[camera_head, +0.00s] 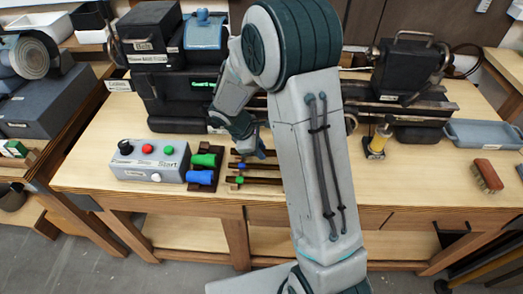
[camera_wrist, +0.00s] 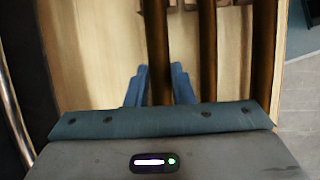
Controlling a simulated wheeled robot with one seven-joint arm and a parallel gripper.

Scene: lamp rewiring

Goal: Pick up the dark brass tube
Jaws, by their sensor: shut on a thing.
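Several brown, dark brass-coloured tubes lie side by side in the wrist view. My gripper (camera_wrist: 159,88) has its two blue fingers on either side of one dark brass tube (camera_wrist: 157,35) and is shut on it. A second tube (camera_wrist: 207,45) lies just to the right, with a third (camera_wrist: 264,50) farther right. In the head view my gripper (camera_head: 261,149) is low over the bench beside the tubes (camera_head: 262,181), partly hidden by my arm. Whether the held tube is clear of its support cannot be told.
A grey control box (camera_head: 150,161) with red and green buttons stands left on the wooden bench (camera_head: 95,165). A dark holder with green and blue pieces (camera_head: 203,168) is between it and the tubes. A lathe-like machine (camera_head: 180,105) stands behind. A brush (camera_head: 487,176) lies right.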

